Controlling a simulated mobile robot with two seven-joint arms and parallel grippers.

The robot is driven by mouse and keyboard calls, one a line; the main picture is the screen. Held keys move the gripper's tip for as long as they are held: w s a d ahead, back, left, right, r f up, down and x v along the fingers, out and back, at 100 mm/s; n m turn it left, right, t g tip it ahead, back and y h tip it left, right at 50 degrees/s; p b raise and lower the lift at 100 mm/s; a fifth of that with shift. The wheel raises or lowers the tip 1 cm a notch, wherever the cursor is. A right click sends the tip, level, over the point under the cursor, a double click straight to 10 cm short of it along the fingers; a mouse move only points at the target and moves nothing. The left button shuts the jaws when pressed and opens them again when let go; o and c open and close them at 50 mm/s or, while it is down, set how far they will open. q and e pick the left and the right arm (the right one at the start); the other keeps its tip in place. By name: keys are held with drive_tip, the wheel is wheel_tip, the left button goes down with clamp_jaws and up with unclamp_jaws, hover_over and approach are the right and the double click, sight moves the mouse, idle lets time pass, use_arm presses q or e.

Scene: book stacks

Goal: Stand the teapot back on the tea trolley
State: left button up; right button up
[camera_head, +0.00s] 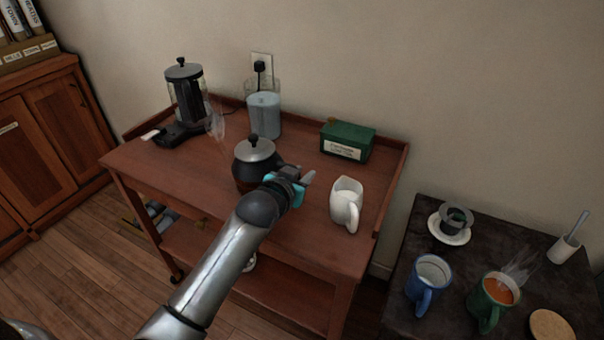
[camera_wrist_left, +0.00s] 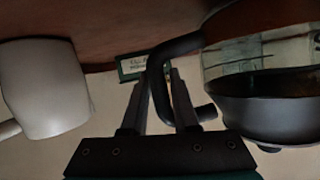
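The teapot (camera_head: 241,172), dark with a glass body and grey lid, is upright over the front middle of the wooden tea trolley (camera_head: 180,180). I cannot tell whether its base touches the top. In the left wrist view, which is upside down, the teapot (camera_wrist_left: 270,110) is at the right, its base cut off. My left gripper (camera_head: 308,179) is at the teapot's right side. In the wrist view the left gripper's fingers (camera_wrist_left: 160,85) lie on both sides of the black handle (camera_wrist_left: 183,43), close against it. My right gripper is not in view.
A white jug (camera_head: 346,203) stands close right of the gripper. A dark side table (camera_head: 395,300) with mugs is at the right. The trolley's front left is clear.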

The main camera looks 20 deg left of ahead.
use_arm(q)
drive_tip(key=o, duration=0.4)
drive_tip(key=shift+f, duration=0.2)
drive_tip(key=p+v, duration=0.3)
drive_tip(key=v, duration=0.4)
drive_tip(key=shift+r, duration=0.15)
drive_tip(key=p+v, duration=0.3)
drive_tip(key=v, duration=0.5)
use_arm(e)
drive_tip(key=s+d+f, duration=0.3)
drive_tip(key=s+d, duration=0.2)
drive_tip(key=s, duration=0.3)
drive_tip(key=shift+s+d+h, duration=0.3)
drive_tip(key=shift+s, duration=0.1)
